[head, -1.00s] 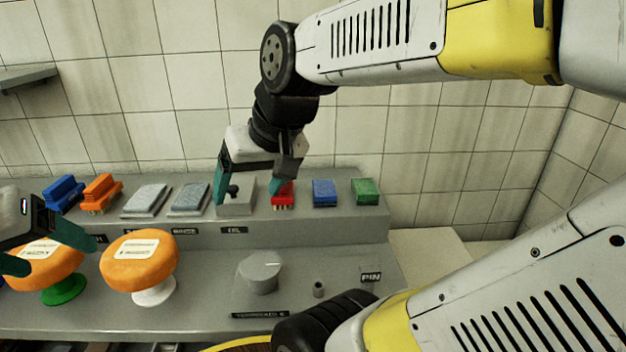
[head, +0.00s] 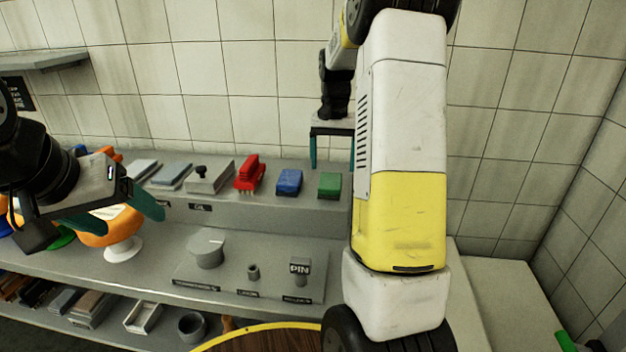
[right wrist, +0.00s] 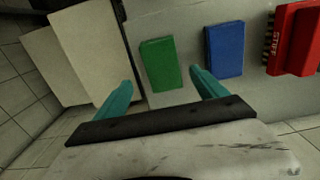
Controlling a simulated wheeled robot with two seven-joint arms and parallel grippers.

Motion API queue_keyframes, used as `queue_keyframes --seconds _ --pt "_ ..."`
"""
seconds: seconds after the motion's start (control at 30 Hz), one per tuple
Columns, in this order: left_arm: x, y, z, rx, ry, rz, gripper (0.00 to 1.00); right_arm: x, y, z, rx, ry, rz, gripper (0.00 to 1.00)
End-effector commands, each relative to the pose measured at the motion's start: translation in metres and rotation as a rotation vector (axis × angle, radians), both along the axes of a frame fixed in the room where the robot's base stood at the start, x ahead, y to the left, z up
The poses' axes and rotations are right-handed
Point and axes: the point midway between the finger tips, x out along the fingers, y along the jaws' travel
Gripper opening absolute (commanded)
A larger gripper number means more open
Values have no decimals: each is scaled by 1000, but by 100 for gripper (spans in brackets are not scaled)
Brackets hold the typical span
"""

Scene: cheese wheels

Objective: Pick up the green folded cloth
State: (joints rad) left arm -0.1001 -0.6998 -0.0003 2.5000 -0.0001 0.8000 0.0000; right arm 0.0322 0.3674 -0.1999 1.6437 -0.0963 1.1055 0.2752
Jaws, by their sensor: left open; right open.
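The green folded cloth (head: 329,185) lies at the right end of the raised back shelf, to the right of a blue folded cloth (head: 289,182). My right gripper (head: 332,166) is open and empty above the green cloth. In the right wrist view the green cloth (right wrist: 160,63) shows between the two teal fingers of the right gripper (right wrist: 163,90), beyond their tips. My left gripper (head: 122,214) is open at the left, in front of an orange cheese wheel (head: 112,232), and partly hides it.
A red brush (head: 249,174) and a grey block with a black knob (head: 210,178) stand left of the blue cloth. On the lower counter are a grey cylinder (head: 206,251) and a PIN block (head: 300,268). A round wooden top (head: 270,343) is below.

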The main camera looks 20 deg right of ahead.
Motion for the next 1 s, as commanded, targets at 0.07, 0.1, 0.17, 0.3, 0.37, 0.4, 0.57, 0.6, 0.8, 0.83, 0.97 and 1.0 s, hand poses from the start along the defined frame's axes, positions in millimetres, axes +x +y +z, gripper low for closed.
queue_keyframes --seconds 0.07,0.1,0.17,0.3,0.37,0.4,0.57,0.6,0.8,0.83,0.97,1.0 --pt "0 0 0 0 0 0 74 -1 0 -10 0 3 0 82" --pt "0 0 0 0 0 0 74 -1 1 -15 0 3 0 82" --pt "0 0 0 0 0 0 74 -1 2 -22 1 2 0 82" --pt "0 0 0 0 0 0 74 -2 6 -44 1 3 0 82" --pt "0 0 0 0 0 0 74 -2 5 -52 1 3 0 82" --pt "0 0 0 0 0 0 74 -1 5 -56 1 0 0 82" --pt "0 0 0 0 0 0 74 -1 5 -63 0 -1 1 82" --pt "0 0 0 0 0 0 74 -1 5 -63 1 -2 1 82" --pt "0 0 0 0 0 0 74 -1 5 -63 1 -2 1 68" --pt "0 0 0 0 0 0 74 -1 5 -63 1 -2 1 62" --pt "0 0 0 0 0 0 74 -1 5 -63 1 -2 1 37" --pt "0 0 0 0 0 0 74 -1 5 -63 1 -2 1 29"
